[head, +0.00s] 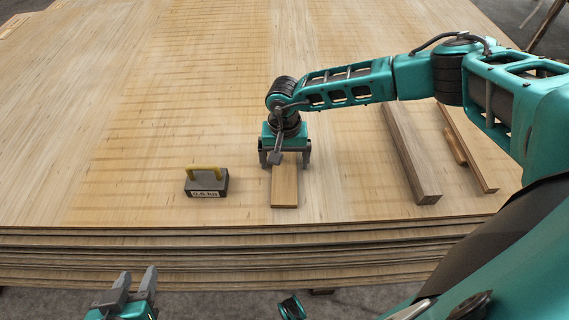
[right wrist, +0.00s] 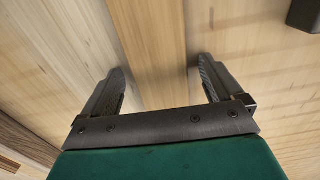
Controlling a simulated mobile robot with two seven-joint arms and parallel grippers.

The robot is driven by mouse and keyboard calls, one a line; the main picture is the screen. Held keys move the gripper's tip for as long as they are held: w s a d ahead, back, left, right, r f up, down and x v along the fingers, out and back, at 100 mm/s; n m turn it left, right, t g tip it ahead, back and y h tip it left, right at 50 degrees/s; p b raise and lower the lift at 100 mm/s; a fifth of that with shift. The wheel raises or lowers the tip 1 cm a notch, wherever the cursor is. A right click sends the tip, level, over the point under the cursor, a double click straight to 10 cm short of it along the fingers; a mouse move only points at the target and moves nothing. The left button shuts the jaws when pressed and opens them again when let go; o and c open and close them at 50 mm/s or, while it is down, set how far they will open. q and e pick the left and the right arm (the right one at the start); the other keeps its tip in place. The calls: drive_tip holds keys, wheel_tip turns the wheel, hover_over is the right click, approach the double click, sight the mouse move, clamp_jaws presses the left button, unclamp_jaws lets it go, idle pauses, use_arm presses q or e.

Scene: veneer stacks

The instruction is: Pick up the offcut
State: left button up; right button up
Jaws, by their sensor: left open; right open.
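The offcut appears to be the short, light-brown wooden block (head: 285,190) lying flat near the front edge of the veneer stack. My right gripper (head: 285,164) is over the block's far end, pointing down, with one finger on each side. In the right wrist view the block (right wrist: 152,45) runs between the two open fingers (right wrist: 160,88), with a gap on both sides. The far end of the block is hidden under the gripper in the head view. My left gripper (head: 137,279) is open and empty, low in front of the stack.
A dark weight with a yellow handle (head: 206,183), marked 0.6 kg, stands left of the block. A thick brown beam (head: 412,160) lies to the right. Beyond it are a thin strip (head: 470,155) and a small wooden piece (head: 455,147). The veneer stack (head: 130,130) is clear at left.

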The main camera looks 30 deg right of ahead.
drive_tip(key=c, duration=1.2)
drive_tip(key=shift+r, duration=0.1)
